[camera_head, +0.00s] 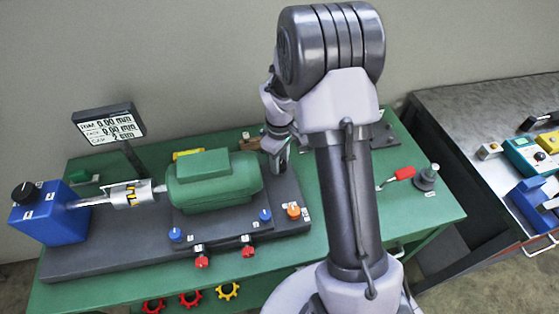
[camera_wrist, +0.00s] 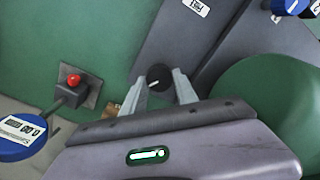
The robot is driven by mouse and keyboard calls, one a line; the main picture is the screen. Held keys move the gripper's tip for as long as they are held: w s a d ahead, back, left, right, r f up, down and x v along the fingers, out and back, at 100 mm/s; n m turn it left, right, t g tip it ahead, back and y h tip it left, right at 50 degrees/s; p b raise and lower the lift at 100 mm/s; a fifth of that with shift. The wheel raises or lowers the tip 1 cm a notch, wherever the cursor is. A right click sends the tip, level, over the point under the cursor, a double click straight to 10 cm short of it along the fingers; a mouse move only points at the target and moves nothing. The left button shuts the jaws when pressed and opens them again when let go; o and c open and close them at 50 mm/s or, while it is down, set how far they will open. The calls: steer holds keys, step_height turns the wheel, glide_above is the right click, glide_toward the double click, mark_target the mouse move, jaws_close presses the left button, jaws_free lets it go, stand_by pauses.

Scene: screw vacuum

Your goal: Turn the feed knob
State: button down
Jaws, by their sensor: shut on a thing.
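A small round black knob (camera_wrist: 158,78) with a white pointer line sits on the grey base plate in the wrist view. My gripper (camera_wrist: 161,81) is shut on this knob, with one finger on each side of it. A white label (camera_wrist: 196,6) that seems to read FEET lies on the plate beyond it; I cannot see a feed label on the knob itself. In the head view my gripper (camera_head: 275,160) reaches down just right of the green motor (camera_head: 212,180). The knob is hidden there behind my gripper and arm.
The motor's green body (camera_wrist: 275,105) is close on the right in the wrist view. A red button (camera_wrist: 73,79) and a blue-rimmed gauge (camera_wrist: 20,137) are at left. In the head view, an orange knob (camera_head: 293,211) and a blue knob (camera_head: 265,215) sit nearby.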

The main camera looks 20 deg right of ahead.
steer(key=m, duration=0.5)
steer(key=shift+d+m, duration=0.1)
steer(key=shift+m, duration=0.2)
steer(key=m+b, duration=0.1)
steer(key=m, duration=0.4)
steer(key=m+b, duration=0.1)
steer(key=m, duration=0.4)
steer(key=shift+d+m, duration=0.1)
steer(key=shift+m, duration=0.3)
steer(key=m+b, duration=0.1)
steer(key=m, duration=0.4)
steer(key=shift+s+b, duration=0.1)
steer(key=shift+b, duration=0.25)
steer(key=shift+m, duration=0.4)
steer(key=c, duration=0.9)
jaws_free()
steer(key=shift+c, duration=0.2)
